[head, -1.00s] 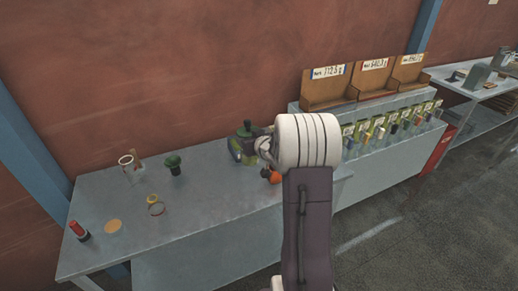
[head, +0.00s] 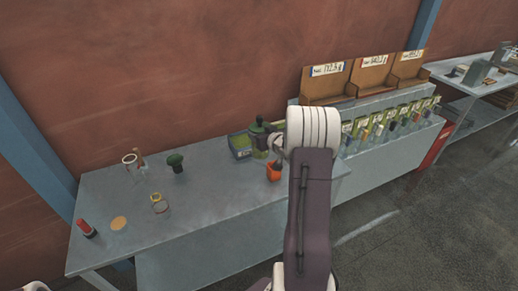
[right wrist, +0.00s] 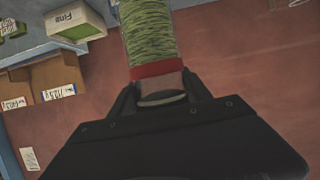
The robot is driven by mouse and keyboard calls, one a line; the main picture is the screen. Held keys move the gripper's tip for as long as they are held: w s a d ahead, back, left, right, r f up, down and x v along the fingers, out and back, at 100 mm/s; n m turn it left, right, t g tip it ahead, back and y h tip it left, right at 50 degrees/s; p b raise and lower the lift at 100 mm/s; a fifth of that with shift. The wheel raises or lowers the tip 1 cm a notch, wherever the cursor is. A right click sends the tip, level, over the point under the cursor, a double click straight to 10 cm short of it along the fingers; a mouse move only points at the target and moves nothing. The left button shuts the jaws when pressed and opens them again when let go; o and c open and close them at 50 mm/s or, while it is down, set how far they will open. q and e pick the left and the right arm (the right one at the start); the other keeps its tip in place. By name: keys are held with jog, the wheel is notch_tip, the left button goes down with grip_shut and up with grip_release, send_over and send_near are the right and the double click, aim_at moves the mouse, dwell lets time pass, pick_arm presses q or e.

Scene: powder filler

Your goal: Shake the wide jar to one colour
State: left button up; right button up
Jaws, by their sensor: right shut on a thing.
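The jar (right wrist: 150,35) in the right wrist view holds green contents with darker streaks, not one even colour. A red band (right wrist: 157,69) circles its end nearest my gripper. My right gripper (right wrist: 162,98) is shut on that end, and the jar points away from the fingers. In the head view my right gripper (head: 279,141) is over the back right of the near bench, partly hidden by my own arm. The jar shows only in small part there, beside a dark green topped item (head: 257,128). My left gripper is not in view.
On the bench (head: 215,205) stand a green-filled bin (head: 239,147), an orange container (head: 274,171), a dark green knobbed item (head: 176,162), a clear vessel (head: 131,166) and a red-topped item (head: 86,228). Brown bins (head: 370,74) and several dispensers stand right. The bench's front middle is clear.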

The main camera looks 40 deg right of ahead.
jog(key=shift+a, duration=0.45)
jog(key=shift+d, duration=0.1)
